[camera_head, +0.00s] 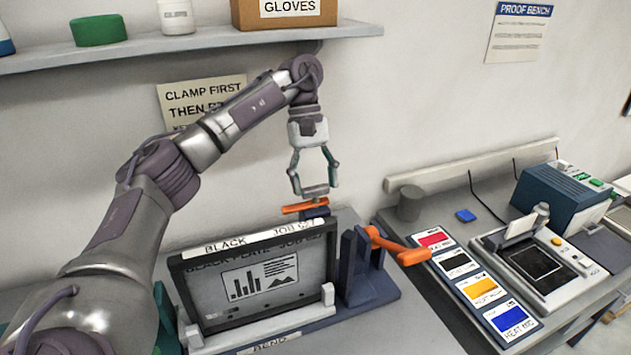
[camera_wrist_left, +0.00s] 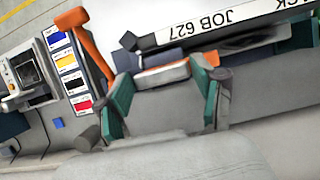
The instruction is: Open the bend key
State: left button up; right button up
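A dark-framed plate (camera_head: 262,280) marked BLACK and JOB 627 stands in a blue-grey fixture (camera_head: 368,292) with a BEND label in front. An orange lever (camera_head: 398,247) sticks out at its right; it also shows in the left wrist view (camera_wrist_left: 88,42). A second orange handle (camera_head: 300,207) is behind the plate's top edge. I cannot tell which part is the bend key. My left gripper (camera_head: 315,190) points down just above this second handle. Its teal-padded fingers are apart, with a pale grey block (camera_wrist_left: 163,75) seen between or just beyond them. Contact is unclear. My right gripper is not in view.
A shelf (camera_head: 200,40) with a GLOVES box (camera_head: 285,12) hangs above my left arm. Right of the fixture are a panel of colour cards (camera_head: 470,280), a grey cylinder (camera_head: 409,203) and a device with a dark screen (camera_head: 538,268). The bench front is clear.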

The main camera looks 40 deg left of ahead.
aim_at(315, 186)
pick_arm(q)
jog(key=shift+o, duration=1.2)
jog(key=shift+f, duration=0.1)
notch_tip(315, 186, up, 10)
